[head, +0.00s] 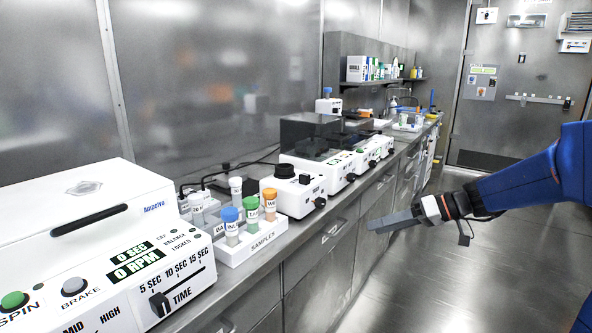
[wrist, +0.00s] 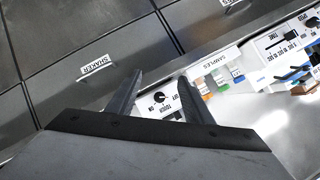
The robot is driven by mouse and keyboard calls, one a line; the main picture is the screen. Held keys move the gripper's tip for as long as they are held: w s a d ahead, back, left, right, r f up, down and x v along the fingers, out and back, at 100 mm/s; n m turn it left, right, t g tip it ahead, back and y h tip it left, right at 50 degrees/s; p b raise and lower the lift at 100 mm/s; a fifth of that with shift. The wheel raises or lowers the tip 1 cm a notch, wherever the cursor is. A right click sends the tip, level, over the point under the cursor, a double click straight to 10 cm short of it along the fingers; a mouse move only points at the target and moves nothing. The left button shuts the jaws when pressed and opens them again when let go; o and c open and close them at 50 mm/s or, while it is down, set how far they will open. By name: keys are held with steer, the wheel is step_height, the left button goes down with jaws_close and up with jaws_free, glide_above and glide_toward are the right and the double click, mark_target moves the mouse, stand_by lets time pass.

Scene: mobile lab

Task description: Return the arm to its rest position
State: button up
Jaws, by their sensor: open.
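My blue arm (head: 530,180) reaches in from the right in the head view. My gripper (head: 385,226) hangs in the air over the aisle, in front of the drawer fronts and apart from the bench. In the wrist view, the two fingers of my gripper (wrist: 163,90) stand apart with nothing between them. Past the fingertips, the wrist view shows a small white device (wrist: 155,99) with a dark knob on the bench.
The steel bench (head: 300,236) runs along the left. On it stand a white centrifuge (head: 85,215), a samples rack (head: 255,247) with several capped tubes, and more white devices (head: 305,190). The floor (head: 440,270) right of the bench is clear.

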steer(key=s+f+m+g+h, duration=0.1)
steer(key=s+f+m+h, duration=0.2)
steer(key=s, duration=0.8)
steer(key=s+f+m+h, duration=0.1)
steer(key=s+f+h, duration=0.3)
steer(key=s, duration=0.7)
steer(key=s+d+m+t+h, duration=0.1)
steer(key=s+d+m+h, duration=0.1)
steer(key=s+d+h, duration=0.2)
steer(key=s+d, duration=0.2)
steer(key=shift+s+f+t, duration=0.25)
steer(key=shift+s+t, duration=0.05)
